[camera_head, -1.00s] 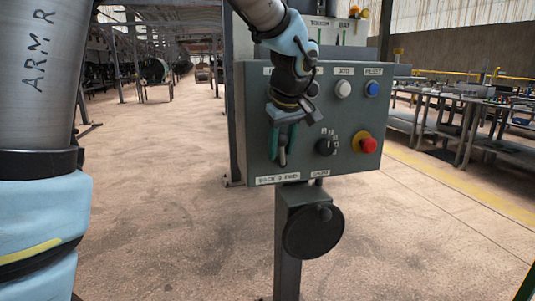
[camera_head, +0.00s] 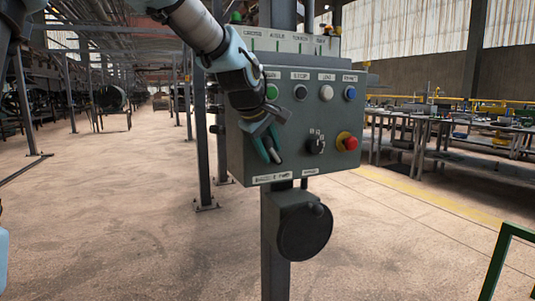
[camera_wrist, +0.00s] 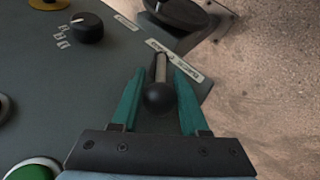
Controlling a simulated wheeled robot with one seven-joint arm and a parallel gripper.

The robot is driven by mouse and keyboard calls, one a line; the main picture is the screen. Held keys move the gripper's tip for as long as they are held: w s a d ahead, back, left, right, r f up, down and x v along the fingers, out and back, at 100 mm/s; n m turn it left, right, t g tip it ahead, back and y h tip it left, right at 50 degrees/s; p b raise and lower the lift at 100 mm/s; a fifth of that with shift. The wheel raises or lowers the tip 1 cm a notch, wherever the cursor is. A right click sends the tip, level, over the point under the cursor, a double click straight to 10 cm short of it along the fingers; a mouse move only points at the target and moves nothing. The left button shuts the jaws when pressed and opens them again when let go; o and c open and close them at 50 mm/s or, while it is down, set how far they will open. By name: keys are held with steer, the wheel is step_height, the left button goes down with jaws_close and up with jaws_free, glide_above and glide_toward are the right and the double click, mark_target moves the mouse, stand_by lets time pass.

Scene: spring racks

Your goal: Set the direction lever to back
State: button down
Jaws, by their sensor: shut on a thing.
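The direction lever (camera_wrist: 160,97) has a black ball knob on a metal rod, next to a white label strip (camera_wrist: 175,60) on the grey-green control box (camera_head: 310,165). In the head view the lever (camera_head: 277,156) shows only as a small light tip by the fingertips. My gripper (camera_head: 270,151) is shut on the lever, its teal fingers slanting down to the right. In the wrist view my gripper (camera_wrist: 158,92) has one finger on each side of the knob. The knob is in clear sight, but the label is too small to read surely.
Near the lever are a black rotary knob (camera_head: 315,144), a red stop button (camera_head: 347,141) and a green button (camera_head: 271,92). More buttons line the box's upper part. A black handwheel (camera_head: 305,232) sits below on the post. Open floor lies left.

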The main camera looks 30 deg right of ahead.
stand_by(0.3)
steer(key=shift+c, duration=2.2)
jaws_free()
steer(key=v, duration=1)
steer(key=shift+a+r, duration=0.25)
steer(key=shift+r, duration=0.1)
